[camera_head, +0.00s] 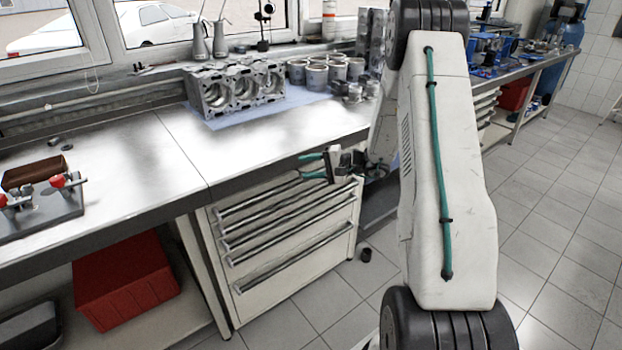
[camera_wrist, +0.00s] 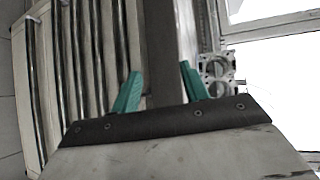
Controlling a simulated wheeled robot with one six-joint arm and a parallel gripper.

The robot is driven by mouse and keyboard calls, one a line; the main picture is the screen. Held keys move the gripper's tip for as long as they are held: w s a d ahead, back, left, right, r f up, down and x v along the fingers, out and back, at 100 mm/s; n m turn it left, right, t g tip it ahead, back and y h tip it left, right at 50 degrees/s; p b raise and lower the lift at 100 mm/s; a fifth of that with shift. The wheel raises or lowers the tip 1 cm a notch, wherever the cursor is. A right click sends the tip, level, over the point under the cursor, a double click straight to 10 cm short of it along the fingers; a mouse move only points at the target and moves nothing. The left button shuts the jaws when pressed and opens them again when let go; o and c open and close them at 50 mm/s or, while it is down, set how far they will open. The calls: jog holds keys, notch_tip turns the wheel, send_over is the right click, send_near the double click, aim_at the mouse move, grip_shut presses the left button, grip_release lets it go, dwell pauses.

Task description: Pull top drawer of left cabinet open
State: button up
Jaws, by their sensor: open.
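The white drawer cabinet (camera_head: 285,235) stands under the workbench, with several drawers that each have a long metal bar handle. Its top drawer handle (camera_head: 262,199) is just below the bench edge, and the drawers look shut. My gripper (camera_head: 303,166) is at the upper right of the cabinet front, near the bench edge. Its green fingers are apart, with nothing seen between them. In the wrist view, the handles run as upright bars at left (camera_wrist: 60,80). My open fingers (camera_wrist: 160,68) there straddle the dark bench edge in the picture; contact cannot be told.
The metal bench top (camera_head: 140,150) carries an engine block (camera_head: 235,88) and several cylinders (camera_head: 325,72). A red crate (camera_head: 125,285) sits on the low shelf left of the cabinet. A small dark cup (camera_head: 366,254) stands on the floor. Tiled floor at right is mostly clear.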

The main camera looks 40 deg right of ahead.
jog(key=d+f+m+t+h, duration=0.3)
jog(key=d+f, duration=0.5)
jog(key=f, duration=0.1)
jog(key=x, duration=0.7)
jog(key=shift+w+d, duration=0.15)
jog(key=shift+w, duration=0.25)
jog(key=shift+s, duration=0.1)
grip_shut()
